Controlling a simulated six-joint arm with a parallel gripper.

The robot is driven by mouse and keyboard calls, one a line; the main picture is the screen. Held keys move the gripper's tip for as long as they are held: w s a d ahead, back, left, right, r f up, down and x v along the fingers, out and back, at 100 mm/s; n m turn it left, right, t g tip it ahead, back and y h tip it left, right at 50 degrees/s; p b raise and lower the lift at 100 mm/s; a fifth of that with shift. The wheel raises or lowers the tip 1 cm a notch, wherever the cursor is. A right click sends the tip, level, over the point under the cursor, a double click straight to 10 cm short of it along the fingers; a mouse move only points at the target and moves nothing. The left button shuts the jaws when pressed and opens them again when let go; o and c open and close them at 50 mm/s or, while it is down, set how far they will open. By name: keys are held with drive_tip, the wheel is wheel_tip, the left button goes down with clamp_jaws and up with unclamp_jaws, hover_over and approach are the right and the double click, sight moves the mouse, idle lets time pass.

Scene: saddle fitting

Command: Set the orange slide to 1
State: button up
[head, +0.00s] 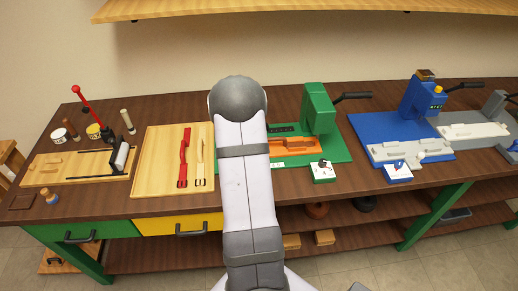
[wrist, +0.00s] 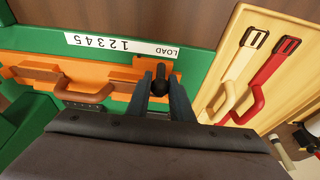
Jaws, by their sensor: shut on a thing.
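The orange slide (wrist: 120,82) lies on the green fixture (wrist: 205,62) in the wrist view. It also shows in the head view (head: 295,145), partly hidden by my arm. A dark knob (wrist: 160,86) stands at its right end in the wrist view. My gripper (wrist: 160,80) is shut on this knob. A white scale strip (wrist: 120,45) with numbers and the word LOAD runs along the slide, upside down in the wrist view. The head view hides my gripper behind my arm.
A brown handle (wrist: 82,96) sits in the orange slide. A wooden tray (head: 152,187) with a red strap (head: 183,165) and a cream strap stands close by. The green press head (head: 319,108) rises behind the slide. A blue fixture (head: 375,130) stands further right.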

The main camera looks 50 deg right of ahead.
drive_tip(key=shift+s+d, duration=0.4)
drive_tip(key=shift+s, duration=0.05)
drive_tip(key=shift+s+d, duration=0.45)
drive_tip(key=shift+f, duration=0.1)
idle(0.5)
drive_tip(key=o, duration=0.8)
drive_tip(key=shift+r, duration=0.2)
drive_tip(key=shift+p+v, duration=2.2)
drive_tip(key=shift+v, duration=0.75)
drive_tip(key=shift+a, duration=0.1)
